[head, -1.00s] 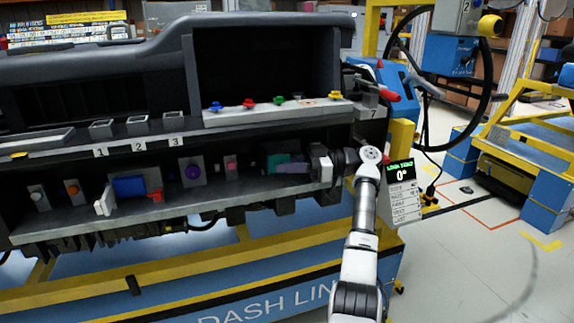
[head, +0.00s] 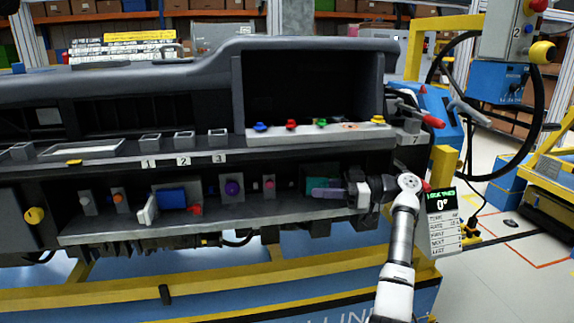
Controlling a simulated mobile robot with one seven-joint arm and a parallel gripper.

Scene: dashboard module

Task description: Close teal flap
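The teal flap part (head: 318,184) is at the right end of the lower shelf in the dashboard, set in a dark recess. My gripper (head: 347,194) reaches in from the right, level with the shelf, just right of the teal part. A greyish-purple piece (head: 328,194) lies between them, partly over the teal part. I cannot tell whether it touches my gripper. The fingertips are too small and covered to show whether they are open or shut. The flap's hinge and angle are not clear.
Left along the lower shelf (head: 130,234) are a purple knob (head: 232,187), a blue block (head: 171,198), a white lever (head: 147,209) and a red piece (head: 195,209). A display (head: 441,200) reading 0° stands right of my arm.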

